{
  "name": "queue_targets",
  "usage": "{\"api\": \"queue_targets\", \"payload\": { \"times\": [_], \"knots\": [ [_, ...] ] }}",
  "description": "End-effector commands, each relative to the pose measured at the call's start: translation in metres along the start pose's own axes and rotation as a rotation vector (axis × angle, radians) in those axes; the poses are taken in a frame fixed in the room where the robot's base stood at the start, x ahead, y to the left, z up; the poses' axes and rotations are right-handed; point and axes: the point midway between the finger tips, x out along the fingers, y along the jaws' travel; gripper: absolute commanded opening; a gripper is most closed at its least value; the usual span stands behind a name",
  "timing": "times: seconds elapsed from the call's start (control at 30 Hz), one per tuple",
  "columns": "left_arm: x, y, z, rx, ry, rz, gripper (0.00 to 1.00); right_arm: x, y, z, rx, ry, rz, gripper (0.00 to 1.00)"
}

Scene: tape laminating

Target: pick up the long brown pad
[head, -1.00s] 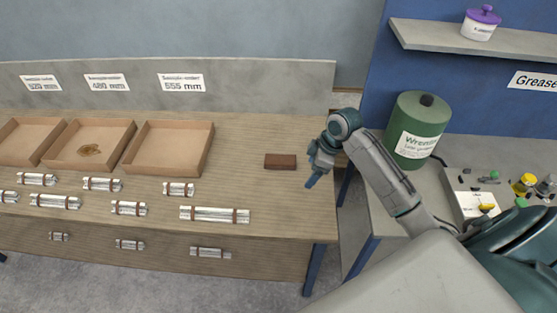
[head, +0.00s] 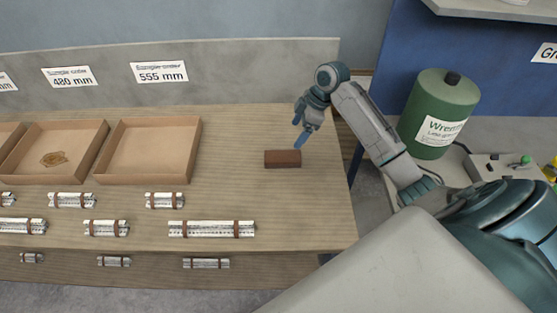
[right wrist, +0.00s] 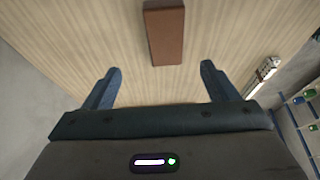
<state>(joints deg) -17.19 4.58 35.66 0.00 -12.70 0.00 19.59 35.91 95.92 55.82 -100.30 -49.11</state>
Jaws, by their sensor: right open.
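The long brown pad (head: 283,159) lies flat on the wooden table, right of the open boxes. My right gripper (head: 302,142) is open and empty, above the table by the pad's right end. In the right wrist view the pad (right wrist: 164,32) lies ahead of the two blue fingers (right wrist: 160,82), roughly centred between them and beyond their tips. A gap shows between the fingertips and the pad. My left gripper is not in view.
Cardboard boxes (head: 196,154) stand at the back of the table. Several banded silvery bundles, one of them long (head: 212,229), lie left of the pad. A green canister (head: 437,100) stands on the right-hand bench. The table around the pad is clear.

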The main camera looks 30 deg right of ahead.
Motion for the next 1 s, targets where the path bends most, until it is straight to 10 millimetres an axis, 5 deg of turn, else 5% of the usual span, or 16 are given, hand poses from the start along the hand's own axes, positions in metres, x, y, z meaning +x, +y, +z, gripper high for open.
{"api": "queue_targets", "payload": {
  "times": [0.8, 1.0],
  "knots": [
    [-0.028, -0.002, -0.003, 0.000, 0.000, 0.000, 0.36, 0.101, -0.010, 0.000, 0.002, 0.001, -0.003, 0.80],
    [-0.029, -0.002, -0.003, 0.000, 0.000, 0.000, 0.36, 0.110, -0.009, 0.001, 0.000, -0.001, 0.000, 0.80]
  ]
}}
